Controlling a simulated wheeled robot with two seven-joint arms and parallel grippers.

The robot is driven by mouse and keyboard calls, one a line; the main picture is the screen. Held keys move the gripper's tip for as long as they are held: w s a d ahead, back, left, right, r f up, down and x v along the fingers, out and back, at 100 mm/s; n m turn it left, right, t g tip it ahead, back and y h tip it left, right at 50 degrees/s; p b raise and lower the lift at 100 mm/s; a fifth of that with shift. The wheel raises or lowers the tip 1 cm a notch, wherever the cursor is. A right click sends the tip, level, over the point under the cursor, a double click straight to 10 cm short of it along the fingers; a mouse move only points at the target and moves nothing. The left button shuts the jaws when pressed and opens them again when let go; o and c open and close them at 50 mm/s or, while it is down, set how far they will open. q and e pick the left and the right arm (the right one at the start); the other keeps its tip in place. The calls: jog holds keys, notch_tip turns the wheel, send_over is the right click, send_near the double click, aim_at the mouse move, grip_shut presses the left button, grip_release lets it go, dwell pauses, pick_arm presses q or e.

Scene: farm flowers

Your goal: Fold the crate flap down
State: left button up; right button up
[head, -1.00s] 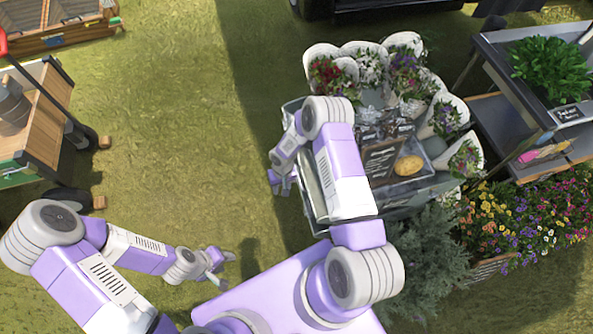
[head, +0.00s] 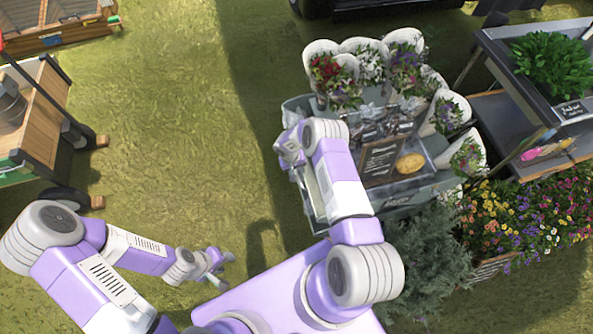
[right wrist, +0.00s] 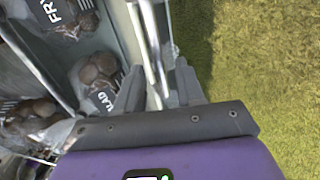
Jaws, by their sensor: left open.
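The grey crate (head: 408,198) stands beside my right arm in the head view, partly hidden by that arm. In the right wrist view its pale upright edge or flap (right wrist: 147,32) runs between the fingers of my right gripper (right wrist: 158,78). The fingers are apart on either side of it; I cannot tell whether they touch it. In the head view my right gripper (head: 288,158) is at the crate's left side, its fingers mostly hidden. My left gripper (head: 222,266) is open and empty above the grass at lower left, away from the crate.
White-wrapped bouquets (head: 368,66) stand behind the crate. A dark sign (head: 385,160) and bagged goods (right wrist: 95,70) are in it. A conifer (head: 430,255) and flowers (head: 530,225) lie right. A wooden cart (head: 40,110) stands left. The grass between is free.

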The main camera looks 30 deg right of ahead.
jog(key=shift+c, duration=0.2)
grip_shut()
dwell(0.3)
